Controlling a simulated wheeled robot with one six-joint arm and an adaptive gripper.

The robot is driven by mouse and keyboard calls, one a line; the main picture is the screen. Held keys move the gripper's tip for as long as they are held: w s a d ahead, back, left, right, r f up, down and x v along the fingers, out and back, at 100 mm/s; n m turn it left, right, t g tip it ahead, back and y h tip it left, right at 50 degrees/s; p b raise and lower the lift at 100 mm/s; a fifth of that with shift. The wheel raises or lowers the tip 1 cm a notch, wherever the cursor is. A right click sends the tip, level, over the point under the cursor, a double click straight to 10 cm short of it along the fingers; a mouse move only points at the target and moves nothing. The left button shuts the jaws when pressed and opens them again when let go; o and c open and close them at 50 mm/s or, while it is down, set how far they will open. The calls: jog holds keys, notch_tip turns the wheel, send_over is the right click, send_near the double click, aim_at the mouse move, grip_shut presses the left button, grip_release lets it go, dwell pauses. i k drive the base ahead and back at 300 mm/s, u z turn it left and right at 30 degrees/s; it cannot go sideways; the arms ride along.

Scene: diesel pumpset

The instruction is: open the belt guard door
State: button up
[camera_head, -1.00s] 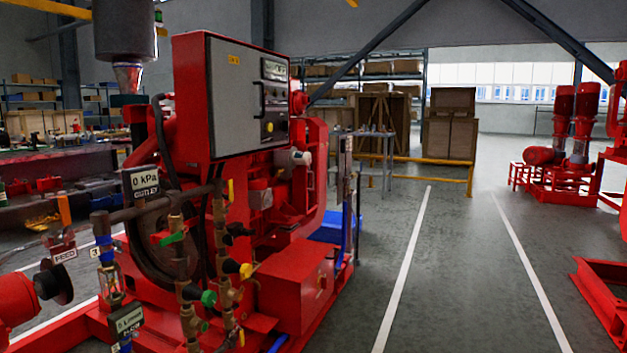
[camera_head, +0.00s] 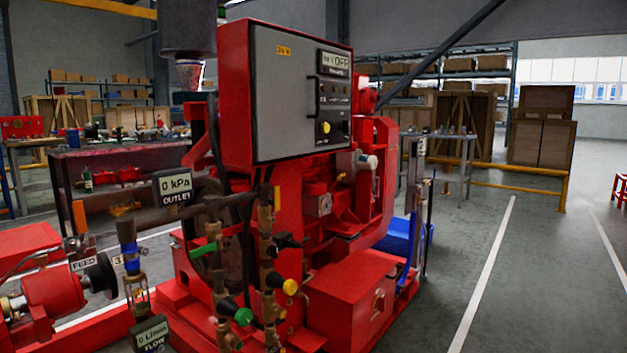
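The red diesel pumpset (camera_head: 340,195) stands in the middle of the head view. A red cabinet with a grey front panel (camera_head: 285,95) sits on top of it, with a dark upright handle, a small display and knobs; this panel is shut. A red box-shaped cover (camera_head: 352,290) is low at the front. I cannot tell which part is the belt guard door. My gripper is not in view.
Pipes with valves and yellow and green knobs (camera_head: 265,270) stand in front of the pumpset. A red pump (camera_head: 52,292) is at lower left. A workbench (camera_head: 115,160) is behind on the left. A yellow rail (camera_head: 500,171) runs at the back.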

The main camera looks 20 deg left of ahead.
aim_at(384, 146)
jog(key=u, duration=0.4)
jog(key=i, duration=1.7)
jog(key=z, duration=0.55)
jog(key=i, duration=0.95)
jog(key=z, duration=0.4)
